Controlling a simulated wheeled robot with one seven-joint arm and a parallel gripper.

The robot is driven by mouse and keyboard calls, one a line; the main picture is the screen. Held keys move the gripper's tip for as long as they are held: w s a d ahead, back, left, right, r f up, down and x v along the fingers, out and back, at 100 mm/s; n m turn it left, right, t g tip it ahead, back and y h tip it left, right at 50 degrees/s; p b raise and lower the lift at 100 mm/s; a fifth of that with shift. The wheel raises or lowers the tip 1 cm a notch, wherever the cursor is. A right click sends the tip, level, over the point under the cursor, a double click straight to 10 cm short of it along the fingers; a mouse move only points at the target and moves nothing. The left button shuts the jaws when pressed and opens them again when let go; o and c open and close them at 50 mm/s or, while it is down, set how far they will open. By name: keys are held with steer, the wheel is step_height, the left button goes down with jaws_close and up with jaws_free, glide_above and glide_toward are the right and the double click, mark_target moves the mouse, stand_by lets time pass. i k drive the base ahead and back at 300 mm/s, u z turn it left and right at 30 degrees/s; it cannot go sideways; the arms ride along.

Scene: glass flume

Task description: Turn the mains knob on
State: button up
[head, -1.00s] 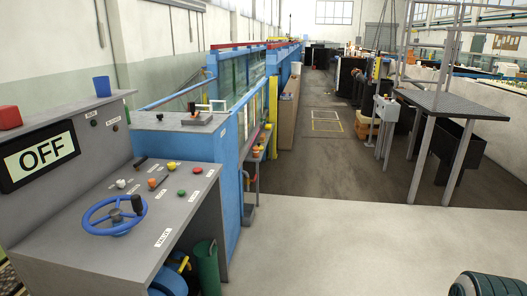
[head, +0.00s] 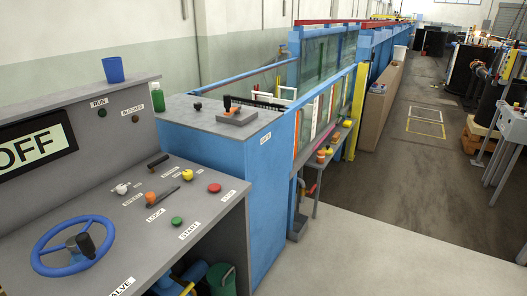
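The grey control console (head: 95,205) fills the lower left of the head view. Its sloping top bears a white knob (head: 122,189), a black handle (head: 158,160), an orange knob (head: 150,197), a yellow knob (head: 187,175), a red button (head: 214,188) by a STOP label and a green button (head: 177,221) by a START label. Which one is the mains knob I cannot tell; some small labels are unreadable. A display (head: 35,148) reads OFF, cut by the left edge. My gripper is not in view.
A blue valve wheel (head: 38,248) with a black grip is at the console's front left. A blue cup (head: 113,69) stands on its upper ledge. A blue cabinet (head: 268,190) and the glass flume (head: 325,90) lie beyond. The pale floor (head: 380,245) to the right is clear.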

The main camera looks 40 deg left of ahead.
mark_target(187, 175)
steer(key=i, duration=1.5)
steer(key=u, duration=3.3)
steer(key=i, duration=1.65)
